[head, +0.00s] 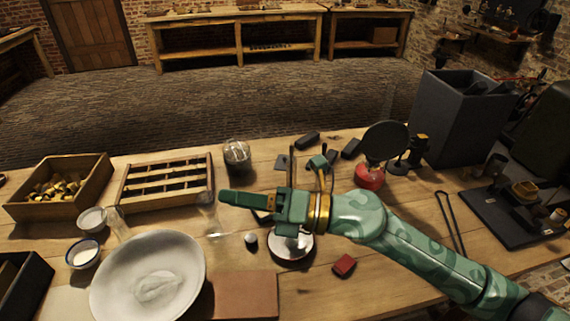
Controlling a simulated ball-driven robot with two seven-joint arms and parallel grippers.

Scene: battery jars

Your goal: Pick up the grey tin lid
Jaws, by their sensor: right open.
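A round, shallow grey metal piece (290,252), which looks like the tin lid, lies on the workbench (370,285) near the middle. Its far part is hidden behind my right gripper and wrist. My right gripper (243,206) is open and points left. Its body shows above and in front of the lid's far edge in the picture. I see nothing held between its fingers, and I cannot tell its height above the bench. My left gripper is not in view.
A glass jar (237,155), a slotted wooden rack (165,184) and a red-based stand (369,176) stand farther back. Bare bench lies right of the red block.

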